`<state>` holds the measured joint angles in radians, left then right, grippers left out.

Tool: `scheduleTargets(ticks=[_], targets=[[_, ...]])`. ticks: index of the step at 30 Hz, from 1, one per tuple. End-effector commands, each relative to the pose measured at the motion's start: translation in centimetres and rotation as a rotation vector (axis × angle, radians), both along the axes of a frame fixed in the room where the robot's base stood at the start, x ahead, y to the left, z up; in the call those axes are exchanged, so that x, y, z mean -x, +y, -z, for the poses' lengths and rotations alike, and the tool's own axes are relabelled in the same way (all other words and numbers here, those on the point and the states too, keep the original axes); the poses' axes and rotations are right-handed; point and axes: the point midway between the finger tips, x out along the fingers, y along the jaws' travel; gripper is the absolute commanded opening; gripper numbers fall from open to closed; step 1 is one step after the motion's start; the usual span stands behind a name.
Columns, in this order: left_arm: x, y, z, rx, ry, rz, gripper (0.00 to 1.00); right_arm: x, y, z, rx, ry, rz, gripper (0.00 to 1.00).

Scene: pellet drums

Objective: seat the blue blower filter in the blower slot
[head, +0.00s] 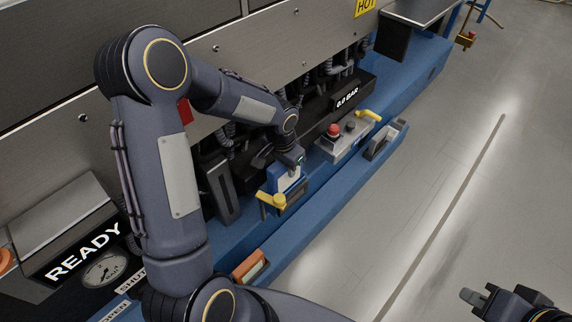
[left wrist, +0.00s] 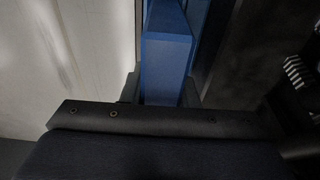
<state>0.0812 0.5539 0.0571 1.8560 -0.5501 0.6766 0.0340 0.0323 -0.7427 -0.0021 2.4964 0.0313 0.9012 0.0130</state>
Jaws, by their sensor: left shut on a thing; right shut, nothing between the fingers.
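The blue blower filter (head: 285,182), with a pale face, is below my left gripper (head: 291,160) in the head view. It fills the upper middle of the left wrist view as a blue block (left wrist: 166,62) between the dark fingers. My left gripper is shut on it. The filter is at a small unit with a yellow lever (head: 271,200) on the blue base. The blower slot cannot be made out, and I cannot tell how far in the filter is. My right gripper (head: 478,299) is shut and empty above the floor at the lower right.
A grey box with a red button (head: 334,131) and a second yellow lever (head: 368,114) stands right of the filter. An orange-framed part (head: 251,267) and a grey part (head: 381,142) sit along the blue base's front.

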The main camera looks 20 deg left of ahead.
Motion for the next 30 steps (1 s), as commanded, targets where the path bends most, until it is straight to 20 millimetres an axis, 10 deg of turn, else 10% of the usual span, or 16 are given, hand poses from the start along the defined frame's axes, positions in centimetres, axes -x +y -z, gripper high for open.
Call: scheduleTargets(ticks=[30], targets=[[0.0, 0.0, 2.7, 0.0, 0.0, 0.0, 0.0, 0.0, 0.0, 2.2, 0.0, 0.0, 0.0, 0.0]])
